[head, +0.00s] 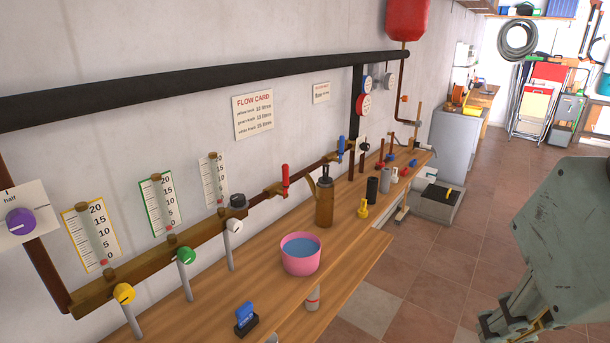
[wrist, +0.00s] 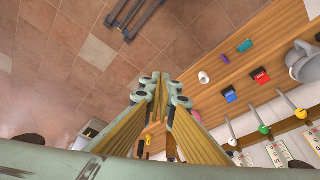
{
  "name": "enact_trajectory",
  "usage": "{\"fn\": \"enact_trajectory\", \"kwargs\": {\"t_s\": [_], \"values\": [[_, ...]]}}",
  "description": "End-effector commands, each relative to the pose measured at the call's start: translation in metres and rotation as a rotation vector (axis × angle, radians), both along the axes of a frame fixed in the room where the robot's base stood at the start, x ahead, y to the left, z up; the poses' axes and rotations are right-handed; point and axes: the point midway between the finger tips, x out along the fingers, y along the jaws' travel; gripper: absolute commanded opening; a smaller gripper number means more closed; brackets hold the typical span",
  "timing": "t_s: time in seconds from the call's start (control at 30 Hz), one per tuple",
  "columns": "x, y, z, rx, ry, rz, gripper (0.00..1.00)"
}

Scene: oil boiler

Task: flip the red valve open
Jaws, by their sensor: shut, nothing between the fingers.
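The red valve (head: 285,180) sits on the pipe along the wall above the wooden bench, in the middle of the head view. Its red lever stands roughly upright, crosswise to the pipe. I cannot pick it out in the wrist view. My gripper (head: 500,322) is at the lower right of the head view, over the floor in front of the bench and well apart from the valve. In the wrist view my gripper (wrist: 161,78) has its fingers together and empty, pointing over the tiled floor beside the bench.
A blue-handled valve (head: 341,147) is farther along the pipe. A brown can (head: 324,203) stands below and right of the red valve. A pink bucket of water (head: 300,255) and a blue switch (head: 245,315) are on the bench.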

Motion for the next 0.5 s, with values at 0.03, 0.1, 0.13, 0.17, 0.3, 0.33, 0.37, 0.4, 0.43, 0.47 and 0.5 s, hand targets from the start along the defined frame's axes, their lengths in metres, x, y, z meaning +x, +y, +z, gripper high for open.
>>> {"fn": "enact_trajectory", "kwargs": {"t_s": [0.03,0.1,0.13,0.17,0.3,0.33,0.37,0.4,0.43,0.47,0.5], "values": [[0.0,0.0,0.0,0.0,0.0,0.0,0.0],[0.001,0.001,0.001,0.002,0.002,0.001,0.0],[0.002,0.001,0.001,0.003,0.004,0.001,0.0],[0.002,0.001,0.001,0.004,0.005,0.0,0.0],[0.008,0.005,0.005,0.016,0.02,0.003,0.0],[0.01,0.006,0.005,0.019,0.025,0.003,0.0],[0.011,0.007,0.006,0.023,0.031,0.003,0.0],[0.014,0.009,0.007,0.029,0.039,0.004,0.0],[0.017,0.01,0.009,0.035,0.044,0.004,0.0],[0.02,0.012,0.01,0.041,0.051,0.005,0.0],[0.024,0.014,0.012,0.048,0.06,0.006,0.0]]}}
